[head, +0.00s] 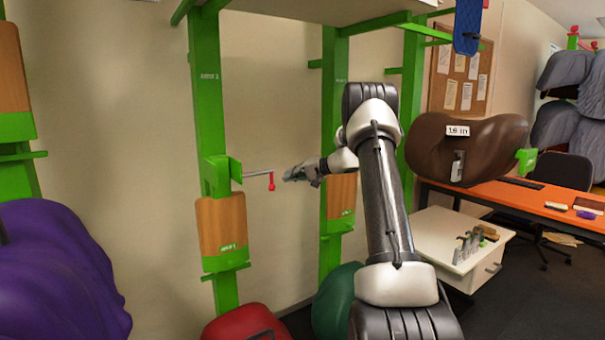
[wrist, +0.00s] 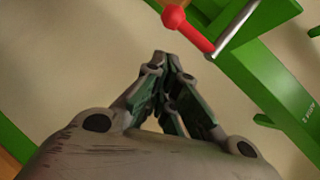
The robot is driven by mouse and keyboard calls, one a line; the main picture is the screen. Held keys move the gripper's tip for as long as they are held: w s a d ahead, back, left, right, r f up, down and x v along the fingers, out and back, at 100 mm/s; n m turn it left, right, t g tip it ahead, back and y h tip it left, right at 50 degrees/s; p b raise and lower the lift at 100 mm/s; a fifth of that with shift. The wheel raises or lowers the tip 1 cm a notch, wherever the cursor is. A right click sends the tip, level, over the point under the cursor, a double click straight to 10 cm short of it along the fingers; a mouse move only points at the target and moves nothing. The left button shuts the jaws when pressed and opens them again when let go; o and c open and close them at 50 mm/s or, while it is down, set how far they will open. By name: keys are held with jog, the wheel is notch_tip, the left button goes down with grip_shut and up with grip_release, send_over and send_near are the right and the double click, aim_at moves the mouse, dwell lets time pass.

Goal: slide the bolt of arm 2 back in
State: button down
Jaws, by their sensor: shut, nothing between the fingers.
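The bolt (head: 257,175) is a thin grey rod that sticks out to the right of a green bracket (head: 222,172) on the left green post, with a red handle (head: 271,182) hanging near its outer end. My gripper (head: 288,177) is shut and empty, a little to the right of the red handle and apart from it. In the wrist view the gripper's fingertips (wrist: 163,62) are together, with the red handle (wrist: 188,30) and the bolt's rod (wrist: 238,25) beyond them, near the top edge.
A wooden panel (head: 222,225) hangs below the bracket on the same post. A second green post (head: 333,110) stands behind my gripper. Red (head: 245,325) and green saddles (head: 335,300) lie low in front, and a purple one (head: 60,270) at left. A brown saddle (head: 465,150) is at right.

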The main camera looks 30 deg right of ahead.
jog(key=shift+a+f, duration=0.4)
jog(key=shift+a, duration=0.35)
jog(key=shift+a+f, duration=0.35)
jog(key=shift+a, duration=0.35)
jog(key=a, duration=1)
jog(key=shift+s, duration=0.15)
jog(key=shift+a, duration=0.15)
